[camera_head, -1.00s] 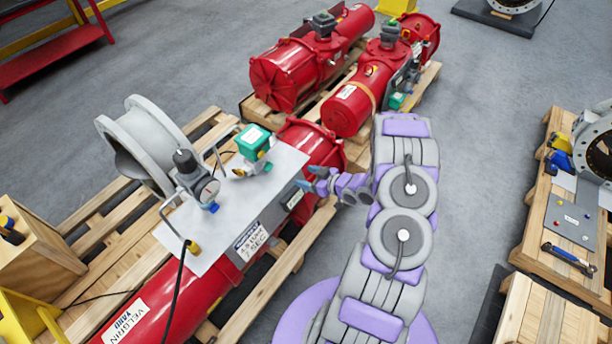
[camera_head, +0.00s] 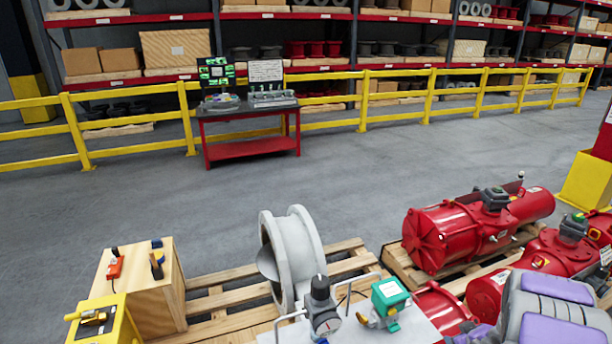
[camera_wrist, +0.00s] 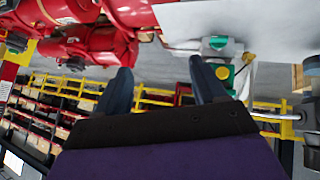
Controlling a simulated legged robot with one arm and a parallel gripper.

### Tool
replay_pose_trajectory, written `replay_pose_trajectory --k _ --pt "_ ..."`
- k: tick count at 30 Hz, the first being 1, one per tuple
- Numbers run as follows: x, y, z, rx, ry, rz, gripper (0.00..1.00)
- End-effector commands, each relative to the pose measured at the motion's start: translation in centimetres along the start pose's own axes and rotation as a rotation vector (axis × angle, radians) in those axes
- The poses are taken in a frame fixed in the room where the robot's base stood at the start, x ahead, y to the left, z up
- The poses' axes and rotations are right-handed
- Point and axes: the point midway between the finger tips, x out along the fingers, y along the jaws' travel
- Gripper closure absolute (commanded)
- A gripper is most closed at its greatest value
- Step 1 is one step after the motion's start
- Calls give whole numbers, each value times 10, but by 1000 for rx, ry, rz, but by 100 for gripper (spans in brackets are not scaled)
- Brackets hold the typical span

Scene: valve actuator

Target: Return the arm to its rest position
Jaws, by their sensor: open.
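My arm (camera_head: 558,308) shows at the lower right of the head view, in grey and purple, beside the red actuators. In that view its gripper end is mostly cut off by the bottom edge. In the wrist view my gripper (camera_wrist: 163,82) has two dark fingers standing apart with nothing between them. The wrist picture appears upside down. There the valve actuator's red body (camera_wrist: 95,45) and its plate with a green-capped fitting (camera_wrist: 222,72) lie beyond the fingers. The plate's green box (camera_head: 389,292) and gauge regulator (camera_head: 322,310) also show in the head view.
A grey valve ring (camera_head: 292,250) and a wooden box (camera_head: 140,285) stand on the pallet at left. More red actuators (camera_head: 470,228) lie at right. Grey floor (camera_head: 350,180) is open behind, up to a red table (camera_head: 250,146) and yellow railing (camera_head: 340,78).

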Motion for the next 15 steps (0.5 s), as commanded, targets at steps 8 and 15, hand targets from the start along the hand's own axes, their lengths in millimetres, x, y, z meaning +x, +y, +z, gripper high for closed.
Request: replay_pose_trajectory --k 8,15 --pt "-83 6 -36 37 -205 133 30" --pt "-163 -26 -48 122 -364 170 30"
